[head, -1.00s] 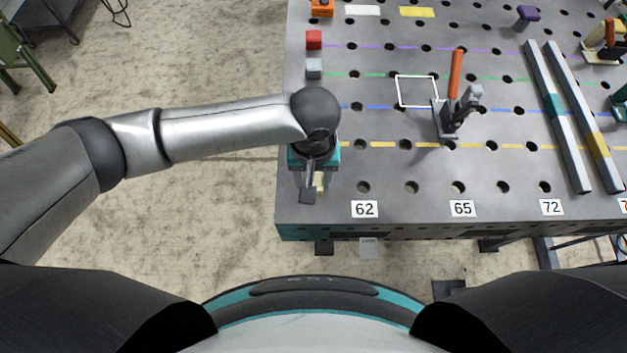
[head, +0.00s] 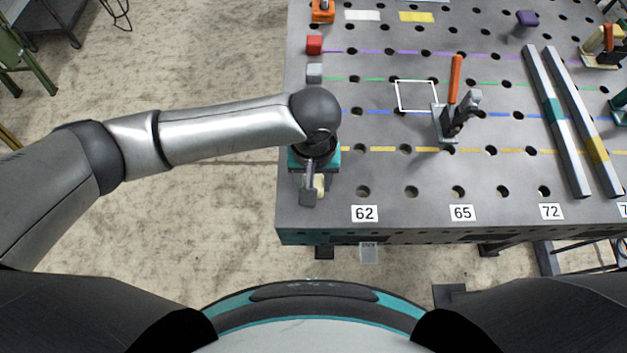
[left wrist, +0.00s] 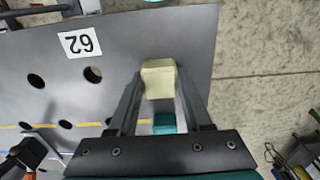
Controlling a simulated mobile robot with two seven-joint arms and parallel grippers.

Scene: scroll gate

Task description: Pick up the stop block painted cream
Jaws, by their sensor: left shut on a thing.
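The cream stop block (head: 319,184) is between the fingers of my left gripper (head: 312,186), at the near left corner of the table. In the left wrist view the cream block (left wrist: 159,79) sits between the two fingertips, and my left gripper (left wrist: 158,88) is shut on it. From these views I cannot tell whether the block touches the tabletop. A teal block (left wrist: 165,122) shows beyond it, between the fingers. My right gripper is not in view.
A grey block (head: 315,72) and a red block (head: 314,45) stand along the table's left edge. A toggle clamp with an orange handle (head: 455,78) stands right of a white square outline (head: 416,96). Two long bars (head: 556,120) lie farther right. The near front strip is clear.

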